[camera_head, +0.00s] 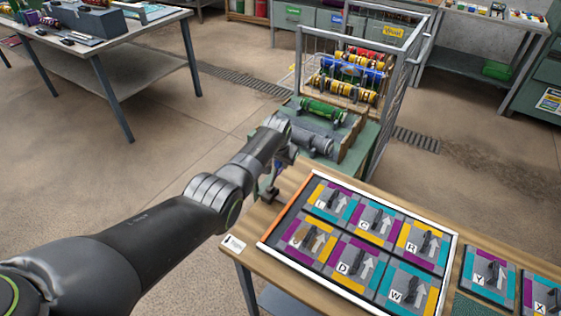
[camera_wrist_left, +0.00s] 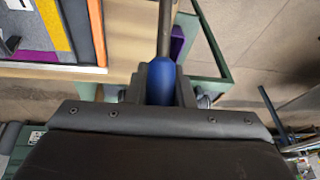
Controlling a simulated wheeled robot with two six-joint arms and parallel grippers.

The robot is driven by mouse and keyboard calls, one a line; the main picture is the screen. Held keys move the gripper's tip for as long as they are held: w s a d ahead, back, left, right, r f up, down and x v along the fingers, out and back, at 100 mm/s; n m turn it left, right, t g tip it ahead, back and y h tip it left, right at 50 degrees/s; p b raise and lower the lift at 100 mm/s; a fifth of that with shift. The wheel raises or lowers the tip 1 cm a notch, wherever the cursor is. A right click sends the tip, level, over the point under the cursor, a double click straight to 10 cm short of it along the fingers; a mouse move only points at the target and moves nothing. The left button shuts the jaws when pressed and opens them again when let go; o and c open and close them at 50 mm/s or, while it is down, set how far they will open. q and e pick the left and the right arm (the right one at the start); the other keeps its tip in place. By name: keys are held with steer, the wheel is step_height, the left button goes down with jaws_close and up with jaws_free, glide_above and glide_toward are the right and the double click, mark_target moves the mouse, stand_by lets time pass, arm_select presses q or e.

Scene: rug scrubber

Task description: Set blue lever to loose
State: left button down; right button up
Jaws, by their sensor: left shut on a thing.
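The blue lever (camera_wrist_left: 161,83) shows in the left wrist view as a blue grip on a metal rod running up out of the picture. My left gripper (camera_head: 276,180) is shut on the blue grip, with one finger on each side of it. In the head view my left arm reaches from the lower left to the near side of a green-framed machine (camera_head: 362,133), and the lever itself is mostly hidden behind the wrist there. No label for loose can be read. My right gripper is in neither view.
A wooden table (camera_head: 245,249) with a white-framed board (camera_head: 448,262) of lettered tiles stands right of my gripper, close to it. A metal cage (camera_head: 396,105) with coloured rollers rises behind. A workbench (camera_head: 100,48) is at the upper left. The floor between is clear.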

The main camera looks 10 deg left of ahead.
arm_select(q)
steer(key=c, duration=1.3)
jaws_free()
steer(key=shift+f, duration=0.15)
steer(key=shift+o, duration=0.2)
steer(key=shift+s+d+r+p, duration=0.1)
steer(key=shift+r+p, duration=0.25)
steer(key=shift+r, duration=0.3)
steer(key=p+v, duration=0.1)
steer(key=v, duration=0.3)
steer(key=shift+s+r, duration=0.2)
steer(key=shift+r, duration=0.2)
steer(key=v, duration=1.1)
steer(key=shift+b, duration=0.3)
steer(key=shift+r, duration=0.1)
